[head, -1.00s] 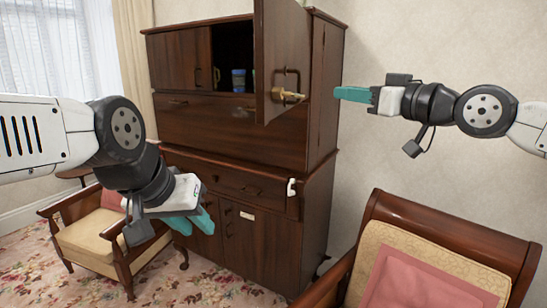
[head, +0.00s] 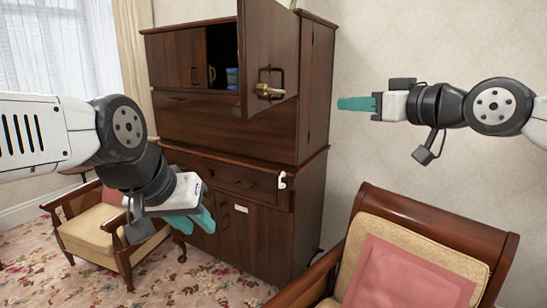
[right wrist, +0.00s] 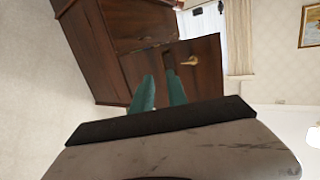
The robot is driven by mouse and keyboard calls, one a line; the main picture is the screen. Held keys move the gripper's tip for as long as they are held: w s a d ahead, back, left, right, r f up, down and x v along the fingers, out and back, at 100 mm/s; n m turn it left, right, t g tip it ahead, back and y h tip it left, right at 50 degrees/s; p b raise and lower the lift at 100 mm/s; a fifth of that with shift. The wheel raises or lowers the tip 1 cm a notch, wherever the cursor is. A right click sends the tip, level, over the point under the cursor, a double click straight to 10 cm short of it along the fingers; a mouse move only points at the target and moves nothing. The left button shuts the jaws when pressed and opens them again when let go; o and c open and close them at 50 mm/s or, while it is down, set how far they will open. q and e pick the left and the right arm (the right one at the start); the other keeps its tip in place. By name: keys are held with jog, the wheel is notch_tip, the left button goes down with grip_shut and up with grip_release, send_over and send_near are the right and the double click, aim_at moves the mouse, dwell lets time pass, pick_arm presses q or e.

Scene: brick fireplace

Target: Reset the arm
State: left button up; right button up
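My right gripper (head: 357,103) is held level to the right of the dark wooden cabinet (head: 225,123), with its teal fingers pointing left. In the right wrist view its two fingers (right wrist: 160,90) are apart with nothing between them. An upper cabinet door (head: 268,60) stands swung open, and its brass knob (head: 269,91) is clear of the right gripper. My left gripper (head: 194,222) hangs low in front of the cabinet's lower doors. Its teal fingers point down to the right, look apart and hold nothing visible.
A wooden armchair with a pink cushion (head: 410,275) stands at the lower right, below my right arm. Another armchair (head: 95,230) stands behind my left arm. Dark blue items (head: 232,78) show inside the open compartment. Plain wall lies behind my right gripper.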

jog(key=s+a+f+m+g+h, duration=0.1)
jog(key=s+f+m+g+h, duration=0.2)
jog(key=s+f, duration=0.3)
jog(key=s+a+f+m+g+h, duration=0.1)
jog(key=s+f, duration=0.5)
jog(key=f, duration=0.7)
jog(key=m+g+h, duration=0.1)
jog(key=g+h, duration=0.1)
jog(key=g, duration=0.1)
jog(key=shift+s+f+m+g+h, duration=0.2)
jog(key=shift+f+m+g+h, duration=0.05)
jog(key=shift+m+g+h, duration=0.15)
jog(key=shift+a, duration=0.1)
